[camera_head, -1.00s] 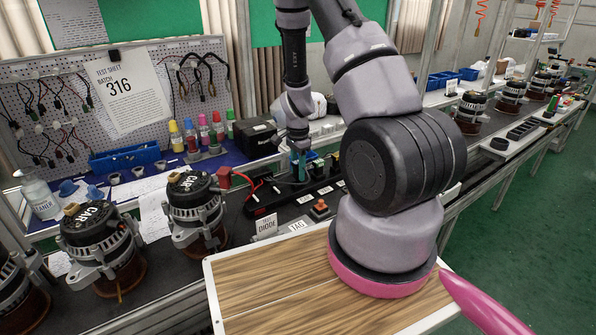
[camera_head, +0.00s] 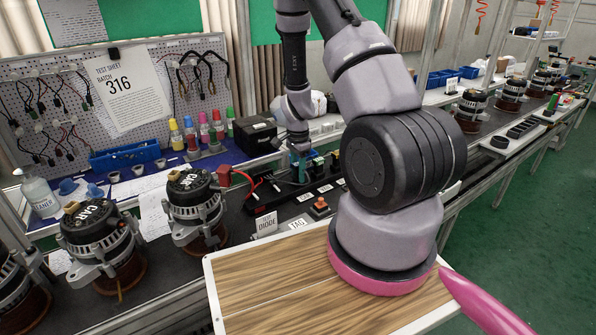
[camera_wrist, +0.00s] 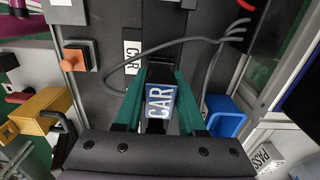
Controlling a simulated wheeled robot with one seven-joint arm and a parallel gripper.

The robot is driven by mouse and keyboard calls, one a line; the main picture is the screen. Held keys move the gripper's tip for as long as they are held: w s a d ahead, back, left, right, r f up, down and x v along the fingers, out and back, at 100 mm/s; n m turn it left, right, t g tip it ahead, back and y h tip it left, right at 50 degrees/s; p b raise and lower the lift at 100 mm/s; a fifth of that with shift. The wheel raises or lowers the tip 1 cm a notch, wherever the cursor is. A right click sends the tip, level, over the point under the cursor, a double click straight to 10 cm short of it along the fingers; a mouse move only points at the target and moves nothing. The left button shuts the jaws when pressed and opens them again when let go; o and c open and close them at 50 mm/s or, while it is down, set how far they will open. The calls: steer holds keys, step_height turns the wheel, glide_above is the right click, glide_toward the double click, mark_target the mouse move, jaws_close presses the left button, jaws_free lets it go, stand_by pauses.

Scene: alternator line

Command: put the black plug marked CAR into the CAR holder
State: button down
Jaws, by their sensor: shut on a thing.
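The black plug (camera_wrist: 160,75) with a blue label reading CAR (camera_wrist: 159,102) is between the two teal fingers of my gripper (camera_wrist: 159,92) in the wrist view. The fingers are shut on it. A grey cable loops around it. A white CAR tag (camera_wrist: 132,57) lies on the dark surface just beyond and left of the plug. In the head view my gripper (camera_head: 299,165) points down over the black holder strip (camera_head: 268,203) on the bench. The plug is too small and hidden to make out there. I cannot tell whether it touches a holder.
An orange button (camera_wrist: 73,58) on a grey box is left of the plug in the wrist view. A blue part (camera_wrist: 227,118) is close on the right. Alternators marked CAR (camera_head: 99,240) stand at the left. A wooden-topped surface (camera_head: 265,285) is in front.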

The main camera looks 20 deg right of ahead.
steer(key=shift+f, duration=0.3)
steer(key=shift+c, duration=2.1)
jaws_free()
step_height(320, 180, up, 11)
steer(key=shift+f, duration=0.1)
